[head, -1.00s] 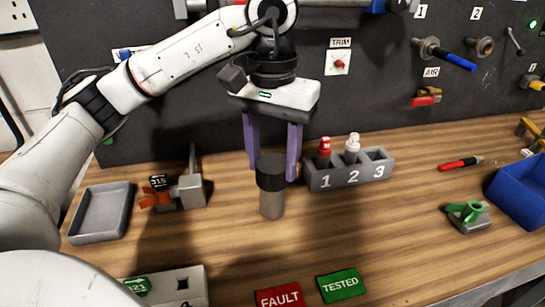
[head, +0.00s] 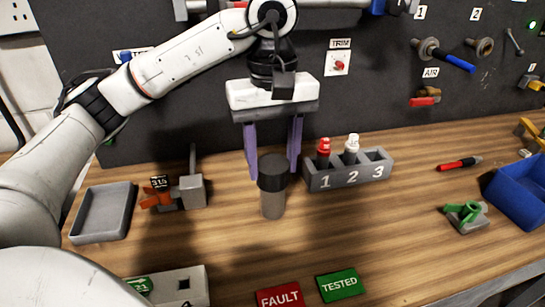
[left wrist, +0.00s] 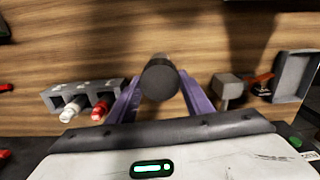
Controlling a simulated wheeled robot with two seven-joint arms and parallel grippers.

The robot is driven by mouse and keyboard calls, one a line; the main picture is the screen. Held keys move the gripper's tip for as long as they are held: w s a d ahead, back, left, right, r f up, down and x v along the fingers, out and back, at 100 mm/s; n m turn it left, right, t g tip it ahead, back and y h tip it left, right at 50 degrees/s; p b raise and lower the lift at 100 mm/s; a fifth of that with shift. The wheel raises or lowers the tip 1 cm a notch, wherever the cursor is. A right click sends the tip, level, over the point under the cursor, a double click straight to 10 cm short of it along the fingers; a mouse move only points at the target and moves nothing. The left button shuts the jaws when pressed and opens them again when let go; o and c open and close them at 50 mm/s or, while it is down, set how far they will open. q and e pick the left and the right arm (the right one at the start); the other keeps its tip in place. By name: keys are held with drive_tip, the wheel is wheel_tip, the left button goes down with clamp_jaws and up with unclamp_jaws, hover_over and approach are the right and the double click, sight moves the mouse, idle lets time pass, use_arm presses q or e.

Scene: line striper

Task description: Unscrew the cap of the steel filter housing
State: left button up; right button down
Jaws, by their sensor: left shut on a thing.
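The steel filter housing (head: 272,205) stands upright on the wooden bench, a grey cylinder with a wider black cap (head: 272,173) on top. In the left wrist view the cap (left wrist: 159,80) shows as a dark round disc that hides most of the housing. My left gripper (head: 273,173) points down from above, with one purple finger on each side of the cap. It is shut on the cap. In the left wrist view the fingertips (left wrist: 159,86) flank the disc. The cap sits on the housing; its thread is hidden. My right gripper is not in view.
A grey rack (head: 350,172) with red-capped and white-capped bottles stands close right of the housing. A valve block (head: 192,190) and grey tray (head: 101,212) are left. FAULT (head: 280,297) and TESTED (head: 340,285) plates lie in front.

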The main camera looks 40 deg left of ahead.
use_arm(q)
drive_tip(key=shift+n, duration=0.4)
drive_tip(key=n, duration=0.4)
drive_tip(key=shift+n, duration=0.3)
drive_tip(key=n, duration=0.4)
drive_tip(key=shift+n+p, duration=0.3)
drive_tip(key=shift+p, duration=0.1)
drive_tip(key=n, duration=0.4)
drive_tip(key=shift+r+n, duration=0.1)
drive_tip(key=shift+n, duration=0.2)
